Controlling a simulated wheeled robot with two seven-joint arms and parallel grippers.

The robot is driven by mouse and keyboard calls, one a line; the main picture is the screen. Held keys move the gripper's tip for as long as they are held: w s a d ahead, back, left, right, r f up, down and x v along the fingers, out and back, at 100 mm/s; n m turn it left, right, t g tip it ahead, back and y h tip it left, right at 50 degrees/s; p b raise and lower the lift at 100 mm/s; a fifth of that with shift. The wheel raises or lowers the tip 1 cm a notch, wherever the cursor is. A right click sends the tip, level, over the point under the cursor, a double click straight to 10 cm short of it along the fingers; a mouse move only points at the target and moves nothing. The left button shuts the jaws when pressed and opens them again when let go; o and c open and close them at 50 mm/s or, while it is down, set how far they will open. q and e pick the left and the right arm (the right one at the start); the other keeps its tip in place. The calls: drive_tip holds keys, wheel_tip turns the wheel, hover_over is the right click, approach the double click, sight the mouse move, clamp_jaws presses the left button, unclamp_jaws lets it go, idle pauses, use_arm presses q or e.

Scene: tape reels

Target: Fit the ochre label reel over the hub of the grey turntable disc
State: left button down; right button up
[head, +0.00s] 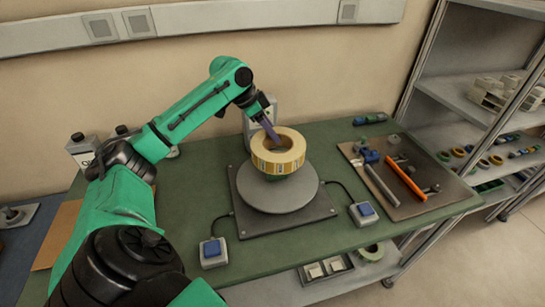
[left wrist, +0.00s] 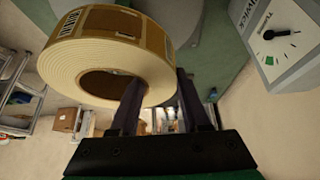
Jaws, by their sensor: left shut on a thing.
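The ochre label reel (head: 291,157), a thick cream roll with an ochre printed outer face, is above the middle of the grey turntable disc (head: 275,200). My left gripper (head: 272,135) is shut on the reel's wall, one finger inside its hole and one outside. The left wrist view shows the reel (left wrist: 75,62) large between and beside the fingers (left wrist: 160,105). A green band (head: 290,176) shows just below the reel; I cannot tell whether the two touch. The hub is hidden behind the reel. My right gripper is not in view.
Push-button boxes stand left (head: 213,252) and right (head: 363,213) of the turntable's dark base plate (head: 245,222). A tray (head: 405,207) with tools lies at the right. A grey dial box (left wrist: 275,45) stands close by the gripper. Shelves (head: 455,95) rise at the right.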

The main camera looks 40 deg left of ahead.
sight(272, 145)
use_arm(q)
drive_tip(key=f, duration=0.3)
drive_tip(key=w+f, duration=0.1)
drive_tip(key=f, duration=0.1)
drive_tip(key=shift+a+f, duration=0.25)
drive_tip(key=shift+a, duration=0.15)
drive_tip(key=shift+d+f+p, duration=0.1)
drive_tip(key=shift+f+p, duration=0.2)
drive_tip(key=shift+f, duration=0.05)
drive_tip(key=f, duration=0.2)
drive_tip(key=shift+s+d+f, duration=0.15)
drive_tip(key=shift+s+f, duration=0.1)
drive_tip(key=shift+f, duration=0.15)
drive_tip(key=shift+w+f, duration=0.1)
drive_tip(key=shift+f, duration=0.35)
drive_tip(key=c, duration=0.7)
unclamp_jaws()
drive_tip(key=shift+o, duration=0.2)
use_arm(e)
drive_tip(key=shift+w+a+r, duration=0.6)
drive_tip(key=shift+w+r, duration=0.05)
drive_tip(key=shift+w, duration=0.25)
